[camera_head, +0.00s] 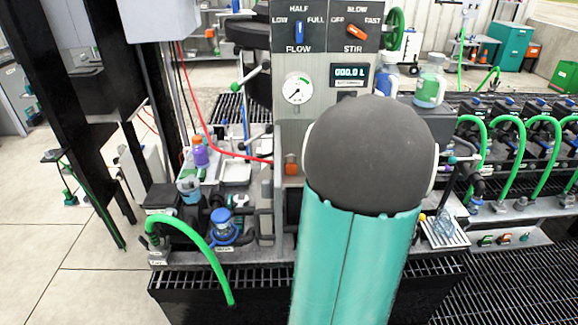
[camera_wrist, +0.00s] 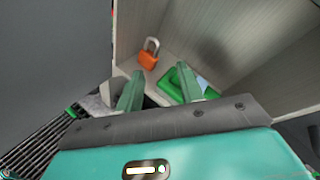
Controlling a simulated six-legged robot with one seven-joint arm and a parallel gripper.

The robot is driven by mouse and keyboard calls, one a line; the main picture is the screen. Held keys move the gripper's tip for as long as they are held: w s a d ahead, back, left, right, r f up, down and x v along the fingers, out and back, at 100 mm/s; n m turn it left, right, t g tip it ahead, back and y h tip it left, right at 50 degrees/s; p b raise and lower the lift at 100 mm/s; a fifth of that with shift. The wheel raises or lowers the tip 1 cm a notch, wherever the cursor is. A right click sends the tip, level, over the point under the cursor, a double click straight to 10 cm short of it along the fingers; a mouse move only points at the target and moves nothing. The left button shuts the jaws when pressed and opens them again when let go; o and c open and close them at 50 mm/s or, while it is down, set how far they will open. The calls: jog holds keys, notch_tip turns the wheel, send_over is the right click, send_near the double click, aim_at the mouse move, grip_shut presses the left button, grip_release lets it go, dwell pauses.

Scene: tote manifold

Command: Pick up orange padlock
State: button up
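The orange padlock (camera_wrist: 147,61) with a grey shackle stands upright on a pale shelf near a corner, seen in the wrist view. In the head view a small orange block (camera_head: 291,168) below the gauge looks like the same padlock. My gripper (camera_wrist: 157,88) shows in the wrist view with its two green fingers apart and nothing between them. The padlock is beyond the fingertips, between their directions and nearer the left finger, not touched. In the head view my arm hides the gripper.
A bright green object (camera_wrist: 186,83) lies on the shelf by the right finger. Pale walls rise behind and to the right of the padlock. In the head view the gauge panel (camera_head: 298,88) stands above the orange block, and a red hose (camera_head: 215,143) runs to its left.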

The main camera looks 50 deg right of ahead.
jog(key=x, duration=1)
jog(key=shift+w+a+f, duration=0.15)
jog(key=shift+a+f, duration=0.05)
jog(key=shift+a, duration=0.05)
grip_shut()
